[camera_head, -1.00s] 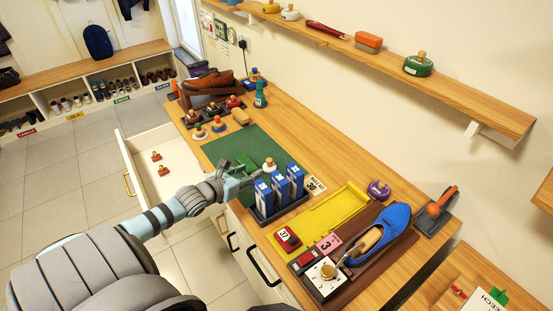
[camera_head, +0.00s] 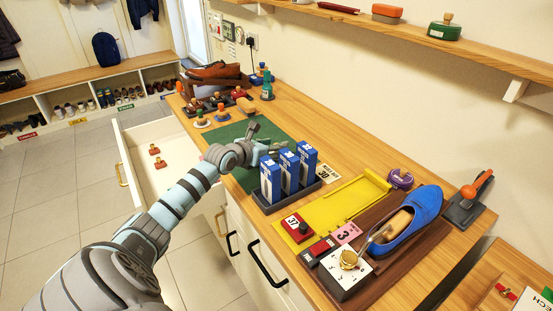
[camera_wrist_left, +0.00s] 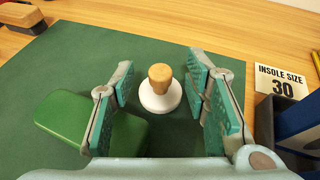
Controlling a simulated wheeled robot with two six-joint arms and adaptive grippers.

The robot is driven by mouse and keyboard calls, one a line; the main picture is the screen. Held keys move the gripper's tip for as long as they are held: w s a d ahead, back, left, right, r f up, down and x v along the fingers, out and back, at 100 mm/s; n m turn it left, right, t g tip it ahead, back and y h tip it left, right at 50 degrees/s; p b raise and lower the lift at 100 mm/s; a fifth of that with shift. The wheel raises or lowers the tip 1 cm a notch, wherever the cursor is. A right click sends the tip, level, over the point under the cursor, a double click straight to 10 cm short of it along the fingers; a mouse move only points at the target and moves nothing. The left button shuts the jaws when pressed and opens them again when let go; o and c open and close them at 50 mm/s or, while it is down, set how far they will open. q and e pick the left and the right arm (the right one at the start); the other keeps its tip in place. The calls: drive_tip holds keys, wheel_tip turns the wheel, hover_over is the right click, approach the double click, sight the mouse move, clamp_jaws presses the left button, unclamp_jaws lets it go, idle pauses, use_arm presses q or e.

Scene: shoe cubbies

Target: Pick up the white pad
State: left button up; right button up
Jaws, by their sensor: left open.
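The white pad (camera_wrist_left: 160,98) is a round white disc with a wooden knob on top. It sits upright on the green mat (camera_wrist_left: 60,80) in the left wrist view. My left gripper (camera_wrist_left: 160,84) is open, with one teal-padded finger on each side of the pad and a gap on both sides. In the head view my left gripper (camera_head: 262,142) is over the mat just behind the blue boxes. It hides most or all of the pad there. My right gripper is not in view.
A green block (camera_wrist_left: 95,130) lies left of and partly under the left finger. Blue insole boxes (camera_head: 287,172) stand in a dark tray close in front of the gripper. An "Insole size 30" card (camera_wrist_left: 280,80) lies to the right. An open drawer (camera_head: 150,145) is at left.

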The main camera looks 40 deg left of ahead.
use_arm(q)
drive_tip(key=shift+x, duration=1.25)
drive_tip(key=shift+s, duration=0.15)
drive_tip(key=c, duration=0.3)
clamp_jaws()
